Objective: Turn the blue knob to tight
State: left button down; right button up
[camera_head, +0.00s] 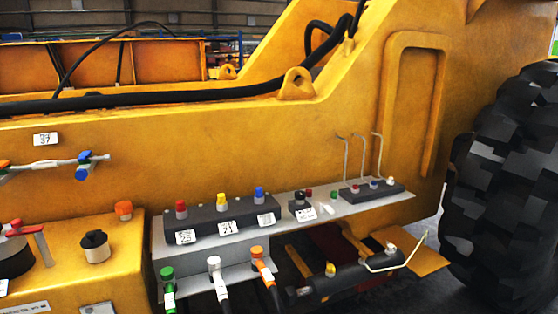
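A blue knob (259,193) stands upright at the right end of a dark block (240,210) on the grey shelf, beside a yellow knob (222,200) and a red knob (181,207). White tags hang on the block's front, one below the blue knob. Another blue fitting, a small handle (86,164), sits on a thin pipe at the left. A small blue cap (374,184) is on a second dark block at the right. The frame does not show how tight any of them is. Neither of my grippers is in view.
The grey shelf (318,212) runs along a yellow machine body (250,140). Below it hang hoses with green (167,273), white (214,264) and orange (257,252) fittings. A red lever (38,240) and a black knob (95,244) are at lower left. A large tyre (510,190) stands right.

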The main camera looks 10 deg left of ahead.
aim_at(81, 174)
jog(key=u, duration=1.35)
